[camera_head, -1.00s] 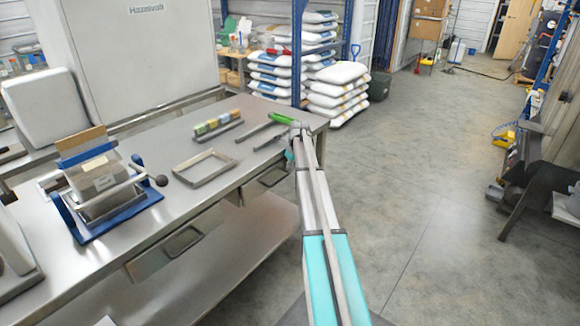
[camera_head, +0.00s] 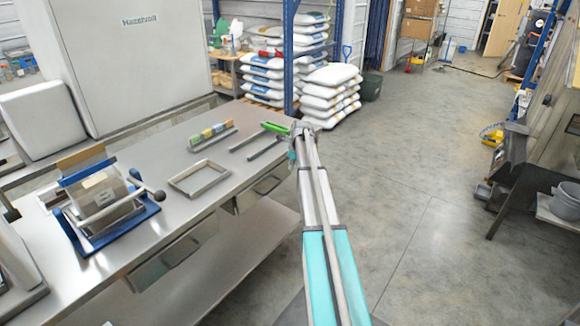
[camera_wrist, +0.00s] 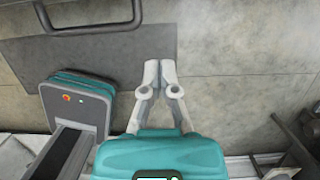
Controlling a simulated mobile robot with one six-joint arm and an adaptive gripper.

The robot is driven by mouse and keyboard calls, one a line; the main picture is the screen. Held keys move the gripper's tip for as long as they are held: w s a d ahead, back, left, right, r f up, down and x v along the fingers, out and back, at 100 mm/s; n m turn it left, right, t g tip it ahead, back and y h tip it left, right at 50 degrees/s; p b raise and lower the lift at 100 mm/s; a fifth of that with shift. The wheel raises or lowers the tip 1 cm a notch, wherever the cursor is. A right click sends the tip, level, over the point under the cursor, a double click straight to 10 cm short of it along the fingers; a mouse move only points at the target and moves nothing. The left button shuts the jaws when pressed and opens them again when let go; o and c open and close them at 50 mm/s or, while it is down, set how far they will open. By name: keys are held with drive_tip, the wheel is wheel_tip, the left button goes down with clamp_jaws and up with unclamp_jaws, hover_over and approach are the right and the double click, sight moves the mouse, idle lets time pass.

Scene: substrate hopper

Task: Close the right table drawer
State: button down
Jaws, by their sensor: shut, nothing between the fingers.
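The right table drawer (camera_head: 256,192) is under the steel table (camera_head: 228,185), toward its far right end. Its grey front shows left of my arm; I cannot tell how far it stands out. My gripper (camera_head: 298,132) is beside the table's right front edge in the head view, small and partly hidden by my arm. In the wrist view my gripper (camera_wrist: 160,66) has its pale fingers together with nothing between them, above the floor. A dark curved handle (camera_wrist: 92,28) shows at the upper left there, apart from the fingers.
The left drawer (camera_head: 175,258) is nearer along the table. A blue-based press (camera_head: 112,226), a metal frame (camera_head: 199,178), a row of small blocks (camera_head: 211,133) and a green-handled tool (camera_head: 275,128) are on the tabletop. The floor (camera_head: 415,190) right of my arm is clear.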

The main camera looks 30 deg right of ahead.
drive_tip(key=shift+p+v, duration=1.35)
drive_tip(key=shift+v, duration=0.35)
drive_tip(key=s+a+r+n+p, duration=0.1)
drive_tip(key=s+a+n, duration=0.35)
drive_tip(key=a, duration=0.35)
drive_tip(key=s+a+n+g, duration=0.1)
drive_tip(key=s+a+n, duration=0.2)
drive_tip(key=a+n, duration=0.35)
drive_tip(key=s+a+r+n+p, duration=0.1)
drive_tip(key=s+a+n, duration=0.25)
drive_tip(key=a, duration=0.55)
drive_tip(key=s+a+r+n+g+h+p, duration=0.1)
drive_tip(key=s+a+n+p, duration=0.1)
drive_tip(key=s+a+n, duration=1.5)
drive_tip(key=shift+s+a+r+g, duration=0.3)
drive_tip(key=shift+s, duration=0.3)
drive_tip(key=shift+n, duration=0.25)
